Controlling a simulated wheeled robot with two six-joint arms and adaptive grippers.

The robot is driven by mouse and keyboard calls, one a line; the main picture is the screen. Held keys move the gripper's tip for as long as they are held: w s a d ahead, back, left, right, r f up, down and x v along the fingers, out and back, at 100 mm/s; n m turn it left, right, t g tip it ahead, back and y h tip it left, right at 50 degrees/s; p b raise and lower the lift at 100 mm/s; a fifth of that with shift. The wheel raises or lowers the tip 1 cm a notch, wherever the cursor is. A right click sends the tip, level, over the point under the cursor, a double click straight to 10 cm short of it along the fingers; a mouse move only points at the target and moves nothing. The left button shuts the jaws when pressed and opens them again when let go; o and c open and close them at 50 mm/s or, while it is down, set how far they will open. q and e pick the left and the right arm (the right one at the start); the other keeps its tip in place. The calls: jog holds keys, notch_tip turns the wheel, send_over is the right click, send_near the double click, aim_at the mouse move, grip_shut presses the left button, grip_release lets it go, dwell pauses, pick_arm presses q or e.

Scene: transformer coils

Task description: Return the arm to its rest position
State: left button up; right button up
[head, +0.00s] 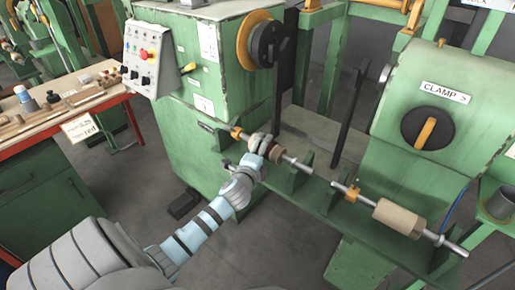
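My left arm comes in from the lower left. My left gripper (263,148) is at the metal shaft (298,163) on the near side of the green winding machine (208,140). Its fingers overlap a small brown cylinder (277,154) on that shaft. Whether they grip it or only lie in front of it cannot be told, as the fingers hide part of it. A larger tan cylinder (398,216) sits on a second shaft section at the right, apart from the gripper. My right gripper is not in view.
A control box (150,60) with buttons juts out at the upper left. A red-edged workbench (60,118) with small parts stands at the left. A green housing (440,110) marked CLAMP, with a black dial, stands at the right. Grey floor (255,245) is open below the shaft.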

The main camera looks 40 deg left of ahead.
pick_arm(q)
jog(key=v, duration=0.9)
jog(key=shift+s, duration=0.25)
jog(key=shift+d, duration=0.1)
